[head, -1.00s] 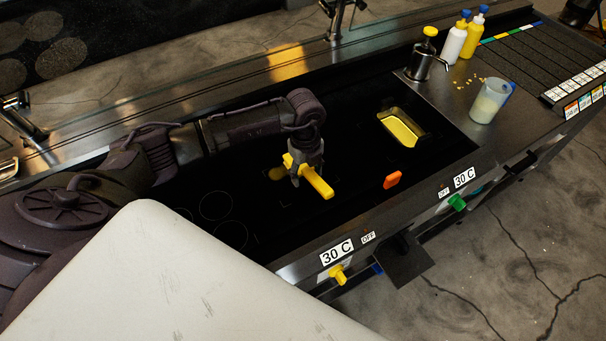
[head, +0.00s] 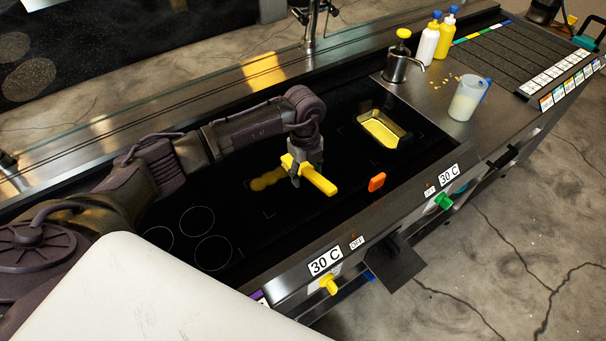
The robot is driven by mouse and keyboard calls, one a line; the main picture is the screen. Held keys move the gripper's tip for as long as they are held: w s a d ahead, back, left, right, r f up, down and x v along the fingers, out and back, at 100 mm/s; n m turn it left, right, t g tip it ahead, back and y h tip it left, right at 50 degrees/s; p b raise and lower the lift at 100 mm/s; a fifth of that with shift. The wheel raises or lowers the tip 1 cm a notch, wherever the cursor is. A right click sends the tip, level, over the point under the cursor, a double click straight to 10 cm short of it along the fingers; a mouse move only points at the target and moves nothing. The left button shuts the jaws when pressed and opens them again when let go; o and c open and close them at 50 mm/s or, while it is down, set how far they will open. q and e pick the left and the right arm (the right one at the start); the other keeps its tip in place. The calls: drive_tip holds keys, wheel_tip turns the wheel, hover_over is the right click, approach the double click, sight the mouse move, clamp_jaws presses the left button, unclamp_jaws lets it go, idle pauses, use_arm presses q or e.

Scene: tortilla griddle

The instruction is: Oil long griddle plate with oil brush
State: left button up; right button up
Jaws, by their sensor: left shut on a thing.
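My left gripper (head: 308,172) is shut on the yellow oil brush (head: 320,181), low over the black long griddle plate (head: 330,215). The brush's yellow handle points toward the front right. Its bristle end is mostly hidden by the gripper, so I cannot tell whether it touches the plate. A yellow oil streak (head: 266,180) lies on the plate just left of the brush. A tray of yellow oil (head: 380,132) sits at the plate's right part. My right gripper is not in view.
An orange piece (head: 377,182) stands at the plate's front edge. A pump dispenser (head: 398,68), a pitcher (head: 466,101) and white (head: 428,45) and yellow (head: 445,38) bottles stand on the right counter. Marked circles (head: 197,220) show on the bare left surface.

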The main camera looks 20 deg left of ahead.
sight(281, 207)
use_arm(q)
drive_tip(key=shift+s+a+r+p, duration=0.1)
drive_tip(key=shift+s+a+p, duration=0.1)
drive_tip(key=shift+s+p, duration=0.3)
drive_tip(key=s+p, duration=0.2)
drive_tip(key=shift+s+a, duration=0.45)
drive_tip(key=shift+s, duration=0.5)
drive_tip(key=s+p, duration=0.1)
drive_tip(key=s, duration=0.1)
drive_tip(key=s+a+p, duration=0.1)
drive_tip(key=s, duration=0.1)
drive_tip(key=shift+p, duration=0.35)
drive_tip(key=shift+s, duration=0.45)
